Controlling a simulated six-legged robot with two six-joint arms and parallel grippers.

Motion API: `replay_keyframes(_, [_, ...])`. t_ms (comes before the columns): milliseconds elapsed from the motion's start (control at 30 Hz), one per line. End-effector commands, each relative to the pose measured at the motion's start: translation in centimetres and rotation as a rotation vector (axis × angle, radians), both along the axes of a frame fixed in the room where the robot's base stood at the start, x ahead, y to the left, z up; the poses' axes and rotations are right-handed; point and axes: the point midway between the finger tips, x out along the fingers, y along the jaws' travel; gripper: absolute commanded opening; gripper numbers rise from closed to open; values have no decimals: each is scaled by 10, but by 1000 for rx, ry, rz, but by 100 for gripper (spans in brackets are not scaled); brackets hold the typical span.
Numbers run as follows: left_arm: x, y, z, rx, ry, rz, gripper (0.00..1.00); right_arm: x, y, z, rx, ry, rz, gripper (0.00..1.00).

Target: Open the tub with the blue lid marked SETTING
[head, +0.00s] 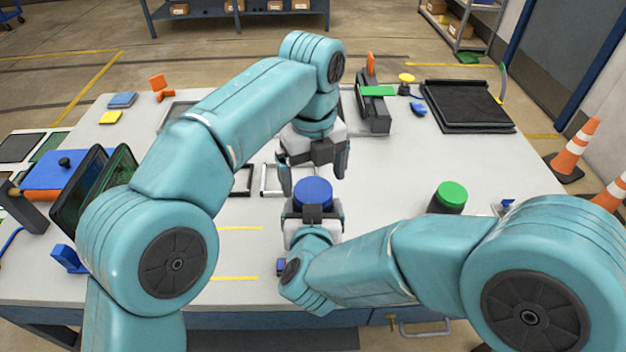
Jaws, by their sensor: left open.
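A tub with a round blue lid (313,192) stands near the front middle of the white table. No marking is readable on the lid, and most of its body is hidden behind my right gripper. My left gripper (313,182) points down from above, open, with its fingers just above and behind the lid; I see nothing between them. My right gripper (314,212) comes from the front, low at the tub, with a finger on either side of it. Whether those fingers press on the tub cannot be seen.
A dark tub with a green lid (452,194) stands to the right. Black trays (465,105) lie at the back right, beside a grey device with a green plate (377,91). Dark tilted panels (85,185) stand at the left. The table between the tubs is clear.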

Motion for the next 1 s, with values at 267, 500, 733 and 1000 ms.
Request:
replay_keyframes(267, [0, 0, -24, 0, 0, 1, 96, 0, 0, 1, 0, -1, 0, 1])
replay_keyframes(500, [0, 0, -25, -1, 0, 1, 96, 0, 0, 1, 0, -1, 0, 1])
replay_keyframes(733, [0, 0, -25, 0, 0, 1, 38, 0, 0, 1, 0, -1, 0, 1])
replay_keyframes(1000, [0, 0, -25, 0, 0, 132, 38, 0, 0, 1, 0, -1, 0, 1])
